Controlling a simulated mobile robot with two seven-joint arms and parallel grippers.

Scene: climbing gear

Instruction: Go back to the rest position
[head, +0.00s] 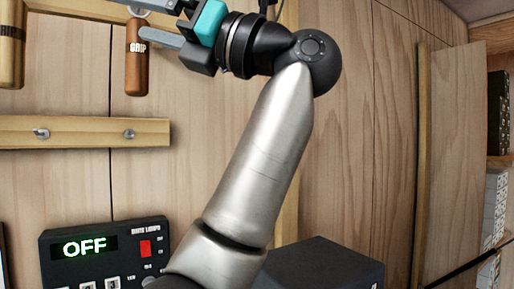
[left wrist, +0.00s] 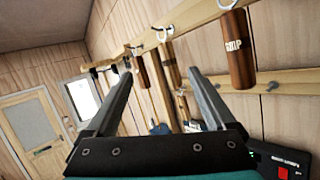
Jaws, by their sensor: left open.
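My left gripper (head: 128,14) is at the upper left of the head view, partly cut off by the top edge. Its arm rises from the bottom middle. In the left wrist view my left gripper (left wrist: 158,76) is open, with two grey fingers apart and nothing held between them. A brown wooden cylinder marked GRIP (head: 136,60) hangs by the wall near the fingers in the head view. The wrist view shows this cylinder (left wrist: 236,55) to the right of the fingers, outside the jaws. My right gripper is not in view.
A wooden rail (head: 80,132) with metal hooks runs along the panelled wall. A black box with an OFF display (head: 85,246) stands below it. A shelf (head: 499,165) is at the far right. The wrist view shows a door (left wrist: 30,125) and more hanging gear (left wrist: 142,72).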

